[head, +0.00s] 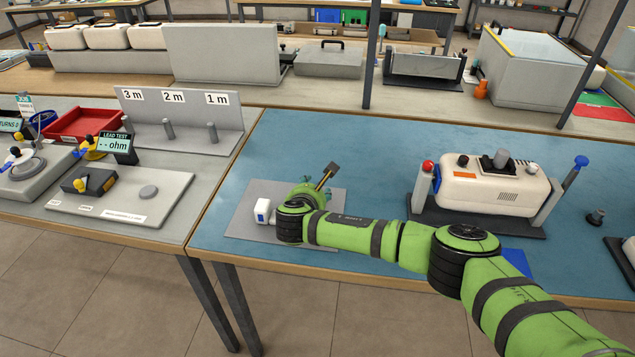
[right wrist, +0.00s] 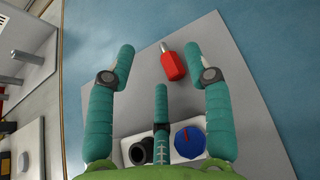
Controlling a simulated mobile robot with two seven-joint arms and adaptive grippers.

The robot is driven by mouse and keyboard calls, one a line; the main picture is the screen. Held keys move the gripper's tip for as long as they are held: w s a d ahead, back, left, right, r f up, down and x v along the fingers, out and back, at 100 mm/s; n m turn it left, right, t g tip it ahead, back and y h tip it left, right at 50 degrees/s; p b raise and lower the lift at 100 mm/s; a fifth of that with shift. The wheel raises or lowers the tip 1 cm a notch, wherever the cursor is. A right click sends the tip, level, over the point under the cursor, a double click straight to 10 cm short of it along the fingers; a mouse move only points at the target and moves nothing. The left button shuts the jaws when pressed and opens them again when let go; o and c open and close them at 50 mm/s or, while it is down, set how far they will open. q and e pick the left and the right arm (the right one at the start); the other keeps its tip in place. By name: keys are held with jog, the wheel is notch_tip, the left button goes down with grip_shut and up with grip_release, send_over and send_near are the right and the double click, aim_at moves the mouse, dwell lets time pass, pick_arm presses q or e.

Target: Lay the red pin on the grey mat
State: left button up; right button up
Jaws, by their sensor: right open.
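The red pin (right wrist: 173,66), a red body with a pale metal tip, lies on the grey mat (right wrist: 222,62) in the right wrist view. The grey mat (head: 240,222) lies at the near left of the blue table in the head view; there my right gripper and forearm cover part of it, and I cannot see the pin. My right gripper (head: 303,186) is low over the mat. In the right wrist view my right gripper (right wrist: 160,60) is open, its teal fingers apart, with the pin between the fingertips in the picture and no finger visibly touching it. My left gripper is not in view.
A cream device (head: 495,187) on a dark base stands to the right. A grey bench with a lead tester (head: 118,146) adjoins at left.

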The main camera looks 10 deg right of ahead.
jog(key=v, duration=1)
jog(key=shift+s+r, duration=0.15)
jog(key=shift+s, duration=0.05)
jog(key=shift+a, duration=0.1)
